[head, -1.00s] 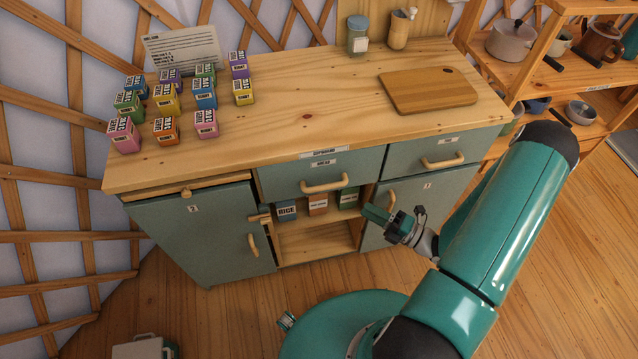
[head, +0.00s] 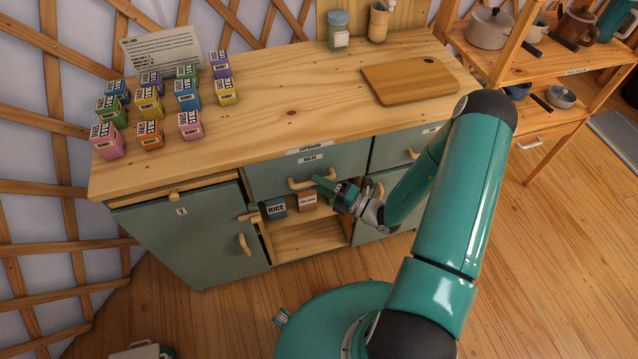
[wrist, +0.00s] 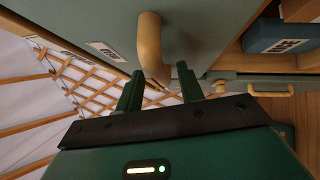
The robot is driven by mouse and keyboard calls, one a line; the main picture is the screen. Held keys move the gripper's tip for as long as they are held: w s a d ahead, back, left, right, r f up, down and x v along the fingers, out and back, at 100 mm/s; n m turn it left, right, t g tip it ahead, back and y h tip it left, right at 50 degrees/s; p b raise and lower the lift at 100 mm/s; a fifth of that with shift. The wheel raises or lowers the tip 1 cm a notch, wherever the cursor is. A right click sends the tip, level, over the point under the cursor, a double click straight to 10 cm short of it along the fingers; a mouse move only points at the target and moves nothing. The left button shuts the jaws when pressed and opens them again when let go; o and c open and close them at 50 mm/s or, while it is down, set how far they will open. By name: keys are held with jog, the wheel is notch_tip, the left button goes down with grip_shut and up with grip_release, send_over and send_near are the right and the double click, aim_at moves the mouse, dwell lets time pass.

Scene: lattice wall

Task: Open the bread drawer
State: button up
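The drawer (head: 340,159) under the middle of the countertop is grey-green and looks shut. Its small label (head: 307,158) is hard to read. My gripper (head: 325,184) is at the handle. In the wrist view the handle (wrist: 150,45) reaches down between the tips of my gripper (wrist: 158,88). The two fingers stand apart, with space on either side of the handle. I cannot tell whether either finger touches it.
Below the drawer is an open shelf with a rice box (head: 276,208) and an orange-brown box (head: 307,201). A cupboard door (head: 185,240) stands at the left. Several small boxes, a cutting board (head: 424,80) and a jar (head: 338,30) are on the countertop (head: 270,100).

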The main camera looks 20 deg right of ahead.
jog(key=shift+w+a, duration=0.2)
jog(key=shift+c, duration=0.2)
grip_shut()
jog(key=shift+s, duration=0.1)
